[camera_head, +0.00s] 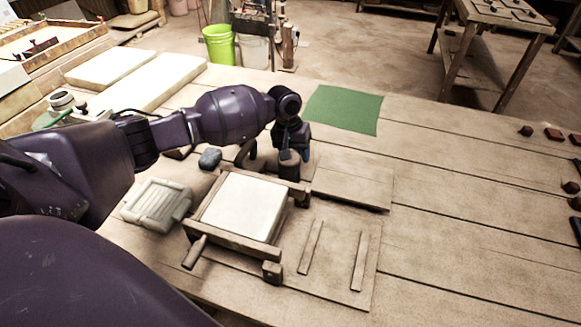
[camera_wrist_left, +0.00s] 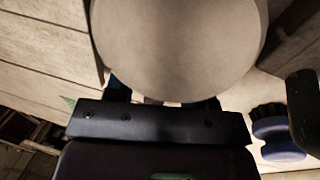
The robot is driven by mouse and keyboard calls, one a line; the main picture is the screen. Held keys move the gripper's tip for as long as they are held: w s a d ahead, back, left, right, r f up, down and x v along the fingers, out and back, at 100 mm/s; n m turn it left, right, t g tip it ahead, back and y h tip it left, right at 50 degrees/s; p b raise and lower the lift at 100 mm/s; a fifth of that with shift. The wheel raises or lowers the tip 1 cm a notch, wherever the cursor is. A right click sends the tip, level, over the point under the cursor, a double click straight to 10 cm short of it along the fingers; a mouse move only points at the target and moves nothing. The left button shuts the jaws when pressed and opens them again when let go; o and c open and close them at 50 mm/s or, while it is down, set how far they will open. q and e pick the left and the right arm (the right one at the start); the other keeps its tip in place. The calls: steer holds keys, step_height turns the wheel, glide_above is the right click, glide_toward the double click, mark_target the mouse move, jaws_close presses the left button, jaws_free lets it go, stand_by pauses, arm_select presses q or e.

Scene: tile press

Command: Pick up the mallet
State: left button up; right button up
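The mallet (camera_head: 289,170) appears to be the dark brown round wooden piece behind the press frame in the head view. In the left wrist view a large pale round face (camera_wrist_left: 180,45), likely its end, fills the upper middle. My left gripper (camera_head: 293,155) points down right at this piece. In the wrist view its two dark fingers show apart at the lower edge of the round face, which hides their tips. I cannot tell whether they grip it. My right gripper is in neither view.
The wooden press frame (camera_head: 208,214) with a white slab (camera_head: 243,206) stands in front of the gripper. A ribbed pale block (camera_head: 157,204) lies left. A blue-backed brush (camera_wrist_left: 278,143) is close by. A green mat (camera_head: 343,108) lies behind; the table's right half is mostly clear.

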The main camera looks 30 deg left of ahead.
arm_select(q)
jaws_close()
step_height(320, 180, up, 9)
steer(key=shift+w+f+p, duration=0.1)
steer(key=shift+p, duration=1.1)
step_height(320, 180, up, 11)
steer(key=p, duration=0.2)
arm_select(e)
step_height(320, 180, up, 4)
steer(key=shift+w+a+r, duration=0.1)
